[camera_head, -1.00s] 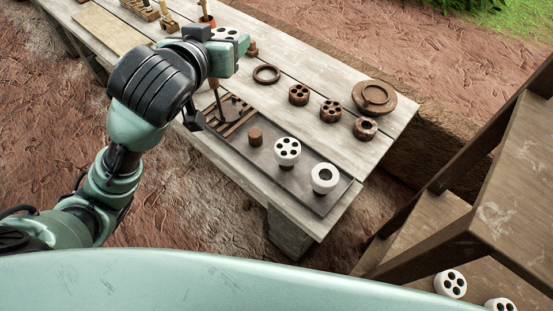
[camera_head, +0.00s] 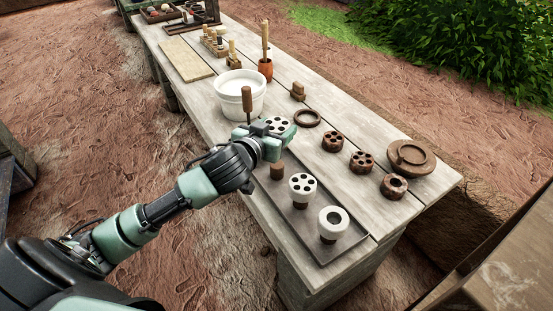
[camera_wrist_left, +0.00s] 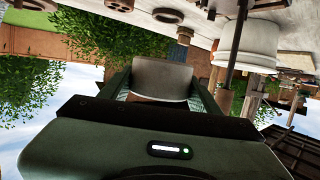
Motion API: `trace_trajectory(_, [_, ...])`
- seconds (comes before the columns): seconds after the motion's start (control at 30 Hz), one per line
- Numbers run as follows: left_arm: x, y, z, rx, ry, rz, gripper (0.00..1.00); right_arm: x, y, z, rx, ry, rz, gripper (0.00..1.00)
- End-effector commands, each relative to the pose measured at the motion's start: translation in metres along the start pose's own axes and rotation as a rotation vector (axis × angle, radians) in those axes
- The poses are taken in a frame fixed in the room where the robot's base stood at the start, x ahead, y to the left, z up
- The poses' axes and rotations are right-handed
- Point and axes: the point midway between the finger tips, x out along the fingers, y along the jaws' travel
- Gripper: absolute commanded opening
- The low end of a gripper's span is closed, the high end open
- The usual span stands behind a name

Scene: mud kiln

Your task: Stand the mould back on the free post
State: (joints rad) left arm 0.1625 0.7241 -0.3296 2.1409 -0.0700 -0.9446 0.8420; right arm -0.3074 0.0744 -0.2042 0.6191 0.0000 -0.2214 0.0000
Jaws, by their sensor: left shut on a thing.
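My left gripper (camera_head: 272,130) is shut on a white mould with several dark holes (camera_head: 279,123). In the left wrist view the held mould (camera_wrist_left: 162,78) is a shaded grey shape between the fingers. The free post (camera_head: 277,171), a short brown peg, stands bare on the dark tray (camera_head: 317,247), nearer the camera than the gripper. The gripper appears above the tray's far end; its exact height I cannot tell. My right gripper is not in view.
A white tub (camera_head: 240,95) stands just beyond the gripper, with an upright wooden-handled tool (camera_head: 247,102) in front of it. Brown wooden moulds (camera_head: 361,161), a ring (camera_head: 307,118) and a round brown piece (camera_head: 410,157) lie along the table's right side.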

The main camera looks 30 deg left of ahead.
Motion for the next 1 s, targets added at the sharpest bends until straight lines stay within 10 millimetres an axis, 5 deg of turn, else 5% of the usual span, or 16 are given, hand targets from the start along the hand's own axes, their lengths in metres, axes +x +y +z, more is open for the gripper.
trace_trajectory(0.13, [0.01,0.0,0.035,-0.001,-0.003,0.0,0.27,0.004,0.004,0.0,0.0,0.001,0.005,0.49])
trace_trajectory(0.6, [0.026,0.001,0.089,-0.001,-0.001,0.0,0.27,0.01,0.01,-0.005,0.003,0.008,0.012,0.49])
trace_trajectory(1.0, [0.029,0.001,0.096,-0.001,0.001,0.001,0.27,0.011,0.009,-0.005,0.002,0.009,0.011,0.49])
